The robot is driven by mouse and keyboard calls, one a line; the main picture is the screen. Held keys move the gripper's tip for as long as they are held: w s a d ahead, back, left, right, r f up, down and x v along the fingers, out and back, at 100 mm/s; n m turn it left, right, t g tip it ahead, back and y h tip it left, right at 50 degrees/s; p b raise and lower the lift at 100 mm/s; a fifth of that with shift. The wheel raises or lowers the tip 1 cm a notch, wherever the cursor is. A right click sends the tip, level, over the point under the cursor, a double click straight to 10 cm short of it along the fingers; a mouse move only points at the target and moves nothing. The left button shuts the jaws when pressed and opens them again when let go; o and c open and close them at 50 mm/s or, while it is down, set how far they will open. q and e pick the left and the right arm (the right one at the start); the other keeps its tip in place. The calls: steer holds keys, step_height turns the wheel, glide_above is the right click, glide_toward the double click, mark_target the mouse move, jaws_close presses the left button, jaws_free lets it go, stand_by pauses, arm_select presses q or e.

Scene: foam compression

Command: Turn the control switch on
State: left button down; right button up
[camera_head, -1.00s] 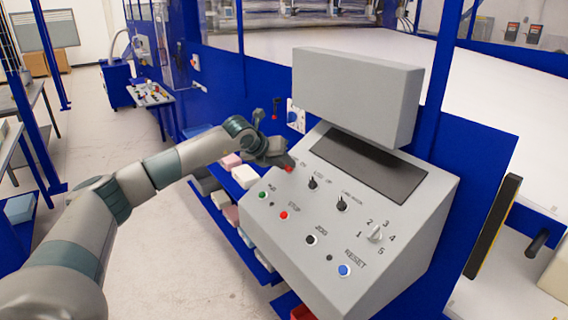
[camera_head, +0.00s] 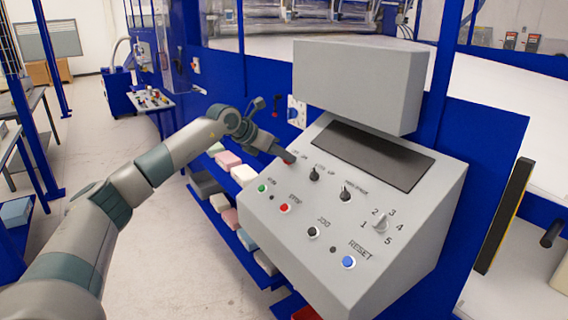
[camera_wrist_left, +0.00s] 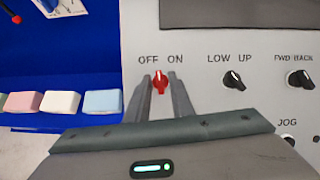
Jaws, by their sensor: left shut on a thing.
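The control switch is a red knob (camera_wrist_left: 160,81) under the labels OFF and ON in the left wrist view. It points roughly upward there, and its exact setting is hard to tell. My left gripper (camera_wrist_left: 164,84) has its two fingers on either side of this knob and is shut on it. In the head view my left gripper (camera_head: 287,157) reaches the upper left of the grey control panel (camera_head: 290,255), mostly hiding the red knob. My right gripper is not in view.
Beside the switch are the black LOW/UP knob (camera_wrist_left: 234,80) and the FWD/BACK knob (camera_wrist_left: 300,79). Lower on the panel are a green button (camera_head: 262,188), a red STOP button (camera_head: 285,208) and a blue RESET button (camera_head: 348,262). Foam blocks (camera_head: 243,174) lie on shelves at the panel's left.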

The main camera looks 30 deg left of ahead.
arm_select(q)
steer(key=shift+m+h+b, duration=0.35)
steer(key=shift+m+h, duration=0.05)
steer(key=shift+m, duration=0.7)
steer(key=m, duration=0.3)
steer(key=shift+w+a+g+h, duration=0.1)
steer(key=shift+g+h, duration=0.3)
steer(key=m, duration=0.2)
steer(key=shift+r+m+g+h, duration=0.1)
steer(key=shift+m+g+h, duration=0.2)
steer(key=shift+h, duration=0.1)
steer(key=shift+m+g, duration=0.4)
steer(key=shift+m, duration=0.8)
steer(key=c, duration=1.9)
jaws_free()
steer(key=shift+a, duration=0.1)
